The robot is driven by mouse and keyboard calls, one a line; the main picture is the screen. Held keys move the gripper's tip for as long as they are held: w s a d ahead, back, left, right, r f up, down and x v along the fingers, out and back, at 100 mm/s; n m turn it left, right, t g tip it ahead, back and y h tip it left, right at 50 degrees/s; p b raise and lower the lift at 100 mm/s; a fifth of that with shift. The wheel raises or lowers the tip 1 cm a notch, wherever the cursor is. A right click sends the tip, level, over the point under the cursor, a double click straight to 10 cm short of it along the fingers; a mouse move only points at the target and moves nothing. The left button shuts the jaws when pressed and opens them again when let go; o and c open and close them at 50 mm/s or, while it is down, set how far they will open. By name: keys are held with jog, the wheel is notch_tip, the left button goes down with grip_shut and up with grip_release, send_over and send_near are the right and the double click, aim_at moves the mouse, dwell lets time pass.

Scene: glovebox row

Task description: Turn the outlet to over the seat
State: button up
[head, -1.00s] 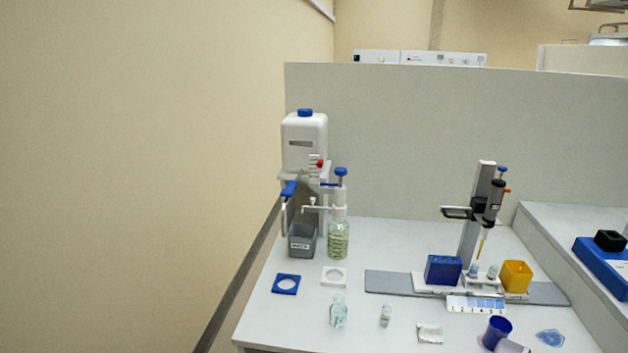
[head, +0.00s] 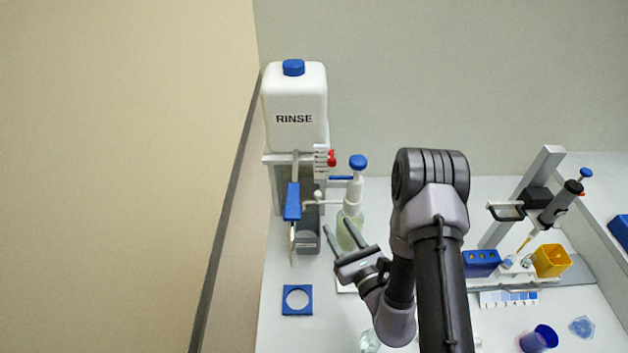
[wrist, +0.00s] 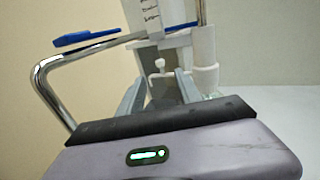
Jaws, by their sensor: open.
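A bent steel outlet tube (head: 291,240) hangs at the left of the rinse stand, below a blue lever (head: 292,202). In the wrist view the tube (wrist: 47,85) bends down at the left. A white dispenser with a blue knob (head: 354,195) tops a glass bottle, its thin nozzle (head: 320,201) pointing left. A blue square seat with a round hole (head: 287,309) lies in front, empty; a white seat (head: 345,288) is mostly hidden by my arm. My gripper (head: 352,240) is open and empty, right of the tube, near the bottle; its fingers (wrist: 160,92) point at the stand.
The white RINSE tank (head: 295,105) stands on the stand, above a grey bin (head: 307,242). A pipette stand (head: 522,195), blue block (head: 481,262) and yellow box (head: 551,261) are at the right. A glass vial (head: 369,341) stands near my arm. A wall is at the left.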

aim_at(319, 196)
jog(key=x, duration=1.3)
jog(key=shift+w+a, duration=0.1)
jog(key=shift+w, duration=0.15)
grip_shut()
dwell(0.5)
